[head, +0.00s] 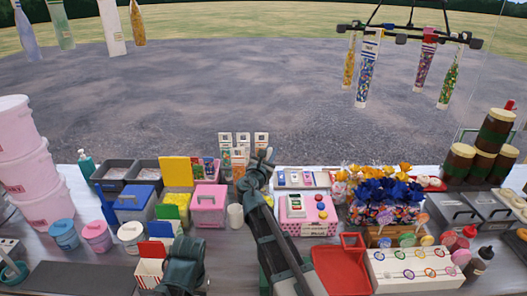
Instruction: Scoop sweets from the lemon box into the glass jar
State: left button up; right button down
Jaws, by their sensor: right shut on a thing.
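My right gripper (263,157) is at the far side of the counter, at the end of my dark arm reaching up the middle. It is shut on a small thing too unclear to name. My left arm's dark end shows at the bottom, left of centre; its fingertips cannot be made out. An open box with an upright yellow panel (175,171) stands left of the right gripper; I cannot tell if it is the lemon box. A small pale cup-like vessel (235,216) stands below and left of the right gripper; I cannot tell if it is the glass jar. No scoop is clearly visible.
A pink lidded box (208,204) stands close left of my right arm. A pink dotted box (306,217) and a red tray (341,270) are to its right. A red-and-white box (149,272) is beside my left arm. Pink tubs (28,165) stack at far left. The counter is crowded.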

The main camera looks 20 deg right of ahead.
jog(key=s+d+f+m+b, duration=0.5)
jog(key=d+f+m+b, duration=0.3)
jog(key=f+m+b, duration=0.1)
jog(key=shift+s+f+m+b, duration=0.3)
jog(key=shift+f+m, duration=0.25)
jog(key=shift+m, duration=0.25)
dwell(0.4)
jog(key=w+a+r+n+p, duration=0.4)
jog(key=a+r+n+p, duration=0.1)
jog(key=r+n+p, duration=0.3)
jog(key=shift+a+r+p, duration=0.3)
jog(key=shift+r+p, duration=0.05)
jog(key=shift+r, duration=0.1)
